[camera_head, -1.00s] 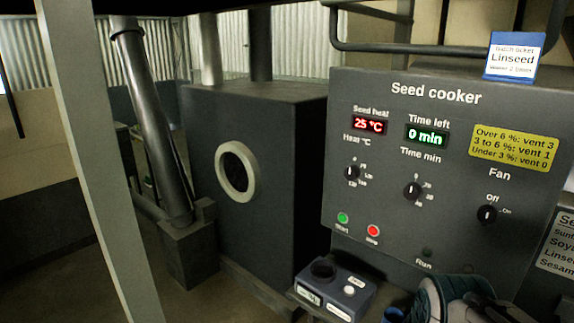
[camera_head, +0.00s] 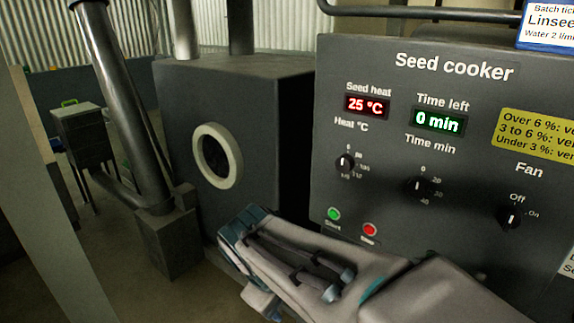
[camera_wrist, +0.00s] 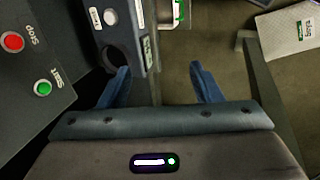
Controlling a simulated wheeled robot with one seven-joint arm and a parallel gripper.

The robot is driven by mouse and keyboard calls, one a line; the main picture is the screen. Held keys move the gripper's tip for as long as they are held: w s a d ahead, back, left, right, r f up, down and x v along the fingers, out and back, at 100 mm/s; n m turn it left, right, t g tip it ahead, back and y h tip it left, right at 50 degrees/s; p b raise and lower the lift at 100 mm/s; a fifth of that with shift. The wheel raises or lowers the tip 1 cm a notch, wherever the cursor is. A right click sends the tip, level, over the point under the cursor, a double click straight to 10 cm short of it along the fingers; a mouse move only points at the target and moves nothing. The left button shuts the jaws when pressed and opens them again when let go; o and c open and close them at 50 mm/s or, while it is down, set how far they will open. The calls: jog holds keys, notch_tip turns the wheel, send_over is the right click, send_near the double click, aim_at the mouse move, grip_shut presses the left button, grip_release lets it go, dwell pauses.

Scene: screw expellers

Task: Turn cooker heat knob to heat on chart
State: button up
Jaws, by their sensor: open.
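The heat knob (camera_head: 344,162), small and black, is on the seed cooker panel (camera_head: 400,105), under the red seed heat display (camera_head: 367,106) reading 25 °C. Its scale figures are too small to read surely. My arm crosses the lower part of the head view, with its hand end left of and below the panel, apart from the knob. My gripper (camera_wrist: 161,86) shows two blue fingers spread apart with nothing between them in the wrist view. The heat knob is not in the wrist view. Only a sliver of the white chart (camera_head: 567,263) shows at the right edge.
A blue-framed Linseed ticket (camera_head: 550,24) stands on top. The time knob (camera_head: 420,187), fan knob (camera_head: 510,216), green start button (camera_head: 334,214) and red stop button (camera_head: 369,230) are nearby. A grey device (camera_wrist: 118,50) lies near the left finger in the wrist view.

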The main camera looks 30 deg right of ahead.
jog(key=w+d+r+n+h+b, duration=0.2)
jog(key=w+d+r+n+h, duration=0.15)
jog(key=d+n+h, duration=0.3)
jog(key=n+t+h+b, duration=0.2)
jog(key=n+t+h, duration=0.2)
jog(key=n+h, duration=0.4)
send_near(341, 165)
jog(key=shift+n+y, duration=0.35)
jog(key=shift+y, duration=0.3)
jog(key=x, duration=0.5)
jog(key=r+x, duration=0.1)
jog(key=x, duration=0.2)
jog(key=shift+d+p, duration=0.3)
jog(key=shift+p, duration=0.1)
jog(key=c, duration=1)
